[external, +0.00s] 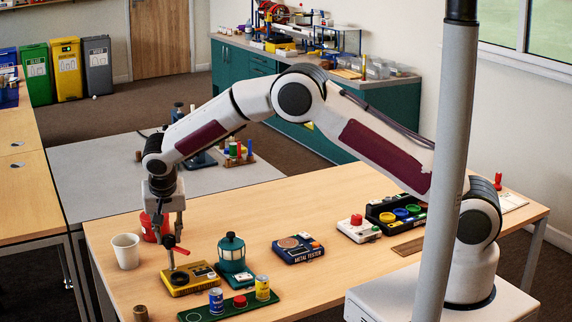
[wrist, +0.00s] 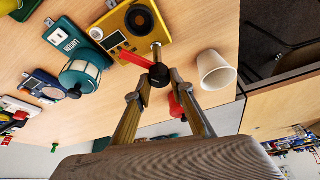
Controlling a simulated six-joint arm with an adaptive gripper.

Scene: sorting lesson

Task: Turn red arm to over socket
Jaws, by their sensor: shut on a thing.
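The red arm (external: 181,250) is a small crank with a black hub and a short metal shaft pointing down. My gripper (external: 176,237) is shut on its dark hub and holds it above the yellow box (external: 190,284). In the wrist view, my fingertips (wrist: 158,80) meet at the black hub, and the red arm (wrist: 134,58) points to the upper left. The round black socket (external: 179,278) is on the box top; it also shows in the wrist view (wrist: 140,19). The shaft end appears beside the socket there; the exact gap is unclear.
A white cup (external: 125,252) and a red container (external: 149,228) stand close by my gripper. A teal lantern (external: 231,256) is right of the yellow box, with a green battery tray (external: 206,314) in front. Clear table lies behind.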

